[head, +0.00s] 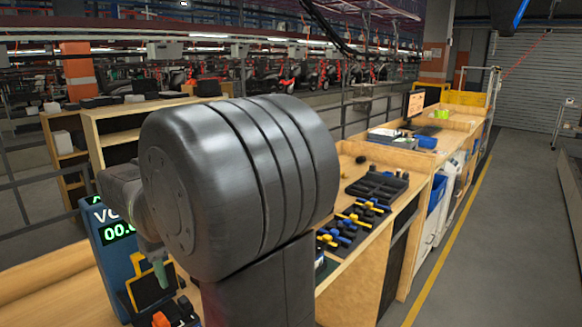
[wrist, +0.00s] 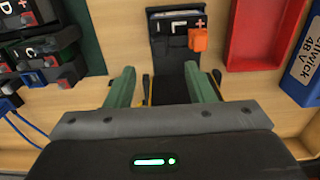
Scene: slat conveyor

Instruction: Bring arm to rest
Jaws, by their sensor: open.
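My gripper (wrist: 160,72) is open in the wrist view, its two green fingers apart over a wooden bench. A black device (wrist: 173,52) with an orange block (wrist: 198,39) on it lies beyond and between the fingers; I cannot tell whether they touch it. Nothing is clearly held. In the head view, a large grey joint of my arm covers the middle, and only a green finger of my gripper (head: 160,273) shows low at the left, beside a blue meter (head: 109,243) with a green display.
A red tray (wrist: 262,38) and a blue box marked 48 V (wrist: 304,68) lie right of the gripper. Black blocks with red parts (wrist: 40,52) lie left. A black tray (head: 377,186) and yellow and blue tools (head: 350,222) lie on the bench. A grey aisle (head: 480,270) is clear.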

